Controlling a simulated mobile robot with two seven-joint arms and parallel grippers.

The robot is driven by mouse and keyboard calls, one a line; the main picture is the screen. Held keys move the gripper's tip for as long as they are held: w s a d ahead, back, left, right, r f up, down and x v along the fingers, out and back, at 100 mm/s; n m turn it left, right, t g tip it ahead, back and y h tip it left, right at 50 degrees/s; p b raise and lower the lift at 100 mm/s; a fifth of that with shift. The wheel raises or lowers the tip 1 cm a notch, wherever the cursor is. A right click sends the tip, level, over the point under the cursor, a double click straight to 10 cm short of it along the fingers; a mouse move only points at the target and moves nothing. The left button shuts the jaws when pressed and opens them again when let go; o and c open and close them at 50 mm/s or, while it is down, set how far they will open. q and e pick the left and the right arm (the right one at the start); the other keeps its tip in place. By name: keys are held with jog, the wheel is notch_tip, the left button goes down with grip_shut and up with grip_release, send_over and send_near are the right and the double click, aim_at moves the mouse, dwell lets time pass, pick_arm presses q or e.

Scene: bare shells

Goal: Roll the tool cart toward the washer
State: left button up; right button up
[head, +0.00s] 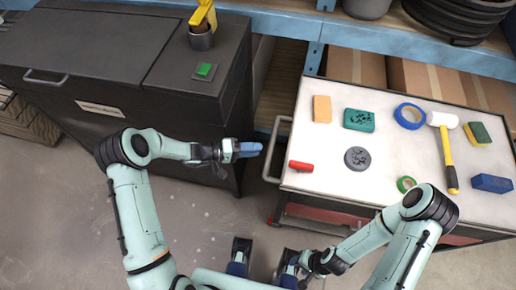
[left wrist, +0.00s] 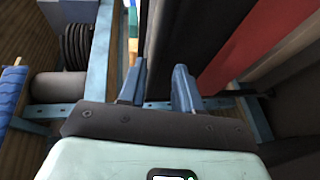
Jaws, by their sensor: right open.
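The tool cart (head: 335,170) has a pale top, a red lower body and a grey bar handle (head: 270,155) on its left side. The washer, a dark grey lidded cabinet (head: 165,120), stands to its left across a narrow gap. My left gripper (head: 260,149) is in that gap, pointing right at the handle, close to it; contact cannot be told. In the left wrist view its blue fingers (left wrist: 157,88) are apart, with nothing clearly between them. My right gripper (head: 291,272) is open, low in front of the cart, partly hidden by its arm.
A blue-framed shelf (head: 390,43) with boxes runs behind. Bare floor (head: 200,210) lies in front of the washer.

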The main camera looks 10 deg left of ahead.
pick_arm(q)
jog(key=v, duration=0.8)
dwell(0.5)
jog(key=shift+a, duration=0.15)
jog(key=shift+b, duration=0.45)
jog(key=v, duration=1.3)
jog(key=shift+a, duration=0.15)
